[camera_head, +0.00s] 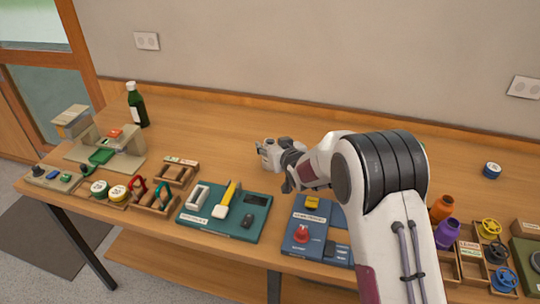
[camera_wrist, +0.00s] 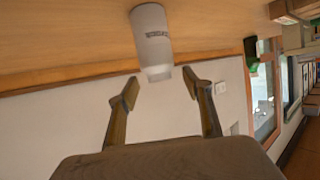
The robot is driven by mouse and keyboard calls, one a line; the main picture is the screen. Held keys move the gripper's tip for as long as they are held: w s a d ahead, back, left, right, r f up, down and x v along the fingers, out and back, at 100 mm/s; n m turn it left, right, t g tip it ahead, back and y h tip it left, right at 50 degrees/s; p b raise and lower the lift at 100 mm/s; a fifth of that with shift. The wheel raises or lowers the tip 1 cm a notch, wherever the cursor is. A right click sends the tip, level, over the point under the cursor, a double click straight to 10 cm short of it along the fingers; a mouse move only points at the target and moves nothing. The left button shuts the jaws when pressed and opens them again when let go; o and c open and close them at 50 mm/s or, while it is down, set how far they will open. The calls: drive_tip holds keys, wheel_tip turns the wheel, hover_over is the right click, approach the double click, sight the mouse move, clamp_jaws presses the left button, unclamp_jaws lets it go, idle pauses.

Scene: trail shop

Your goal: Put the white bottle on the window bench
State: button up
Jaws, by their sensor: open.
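The white bottle (camera_wrist: 153,42) stands on the wooden table, shown inverted in the wrist view, with a small dark label on its side. My gripper (camera_wrist: 161,86) is open, its two fingers spread on either side of the bottle's line, with the bottle ahead of the tips and no finger seen touching it. In the head view, a pale shape that looks like the bottle (camera_head: 267,154) shows at my gripper's end, partly hidden by it. I cannot pick out the window bench for sure in either view.
A dark green bottle (camera_head: 137,106) stands at the back left of the table (camera_head: 215,125). Trays with tools (camera_head: 226,212) and blue boards (camera_head: 310,236) line the front edge. Orange (camera_head: 441,208) and purple (camera_head: 447,233) bottles stand at right. The back middle is mostly clear.

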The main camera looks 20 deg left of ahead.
drive_tip(key=shift+x, duration=1.35)
drive_tip(key=shift+d+f, duration=0.1)
clamp_jaws()
